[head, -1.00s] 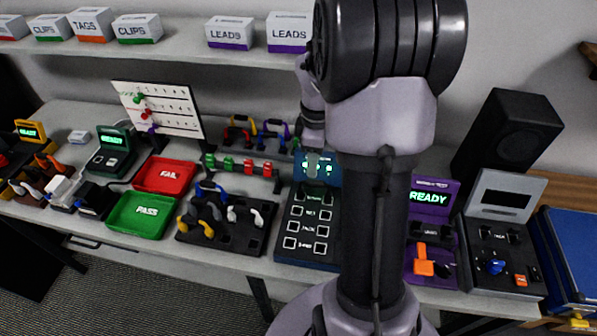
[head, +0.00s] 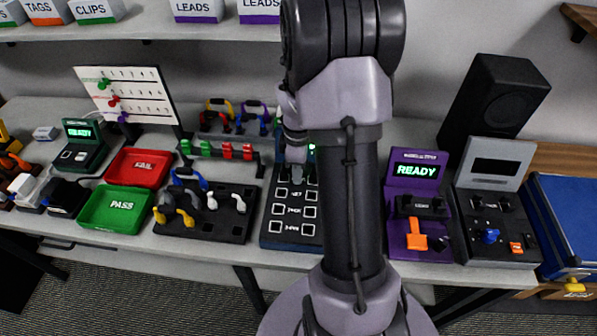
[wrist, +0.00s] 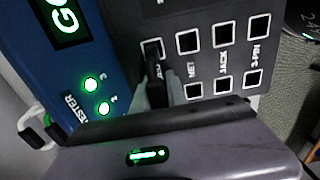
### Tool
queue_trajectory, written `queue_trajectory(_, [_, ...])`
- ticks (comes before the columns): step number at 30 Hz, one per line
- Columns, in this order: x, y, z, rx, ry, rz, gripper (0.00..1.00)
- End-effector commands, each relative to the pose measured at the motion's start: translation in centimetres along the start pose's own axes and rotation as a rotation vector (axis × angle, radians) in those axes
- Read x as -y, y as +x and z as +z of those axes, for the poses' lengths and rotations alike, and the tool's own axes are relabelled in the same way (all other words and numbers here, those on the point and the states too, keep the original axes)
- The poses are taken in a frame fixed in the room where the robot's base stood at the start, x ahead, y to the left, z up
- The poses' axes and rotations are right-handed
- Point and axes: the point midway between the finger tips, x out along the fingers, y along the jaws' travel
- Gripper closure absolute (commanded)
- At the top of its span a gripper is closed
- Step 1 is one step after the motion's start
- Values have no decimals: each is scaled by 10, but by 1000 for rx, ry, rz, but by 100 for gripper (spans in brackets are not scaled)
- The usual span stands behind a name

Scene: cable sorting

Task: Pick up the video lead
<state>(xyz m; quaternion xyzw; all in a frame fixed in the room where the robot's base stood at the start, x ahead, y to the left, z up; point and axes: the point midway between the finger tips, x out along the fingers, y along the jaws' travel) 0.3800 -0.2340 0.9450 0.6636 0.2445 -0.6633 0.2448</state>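My gripper (wrist: 162,92) reaches down over the blue tester (wrist: 72,62), at the first column of its socket panel. A black plug-like piece (wrist: 153,48) sits at the first upper socket, possibly an end of the video lead; its label is partly covered. Pale fingertips lie beside dark material there, and I cannot tell whether they are closed on it. In the head view my arm hides much of the tester (head: 280,228), and the fingertips are not clear. Several coloured leads lie in a black tray (head: 232,228) left of the tester.
The tester's screen reads GO, with green lights lit. A green PASS tray (head: 95,222) and red FAIL tray (head: 125,180) stand at left. A lead rack (head: 210,155) is behind. A purple READY station (head: 420,160), a grey station (head: 490,185) and a speaker (head: 494,98) stand at right.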

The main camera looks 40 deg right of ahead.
Motion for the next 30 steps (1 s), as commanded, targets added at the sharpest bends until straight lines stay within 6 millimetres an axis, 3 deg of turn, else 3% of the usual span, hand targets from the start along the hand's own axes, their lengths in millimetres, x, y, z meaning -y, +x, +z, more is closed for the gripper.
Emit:
queue_trajectory(3, [0, 0, 0, 0, 0, 0, 100])
queue_trajectory(30, [0, 0, 0, 0, 0, 0, 100])
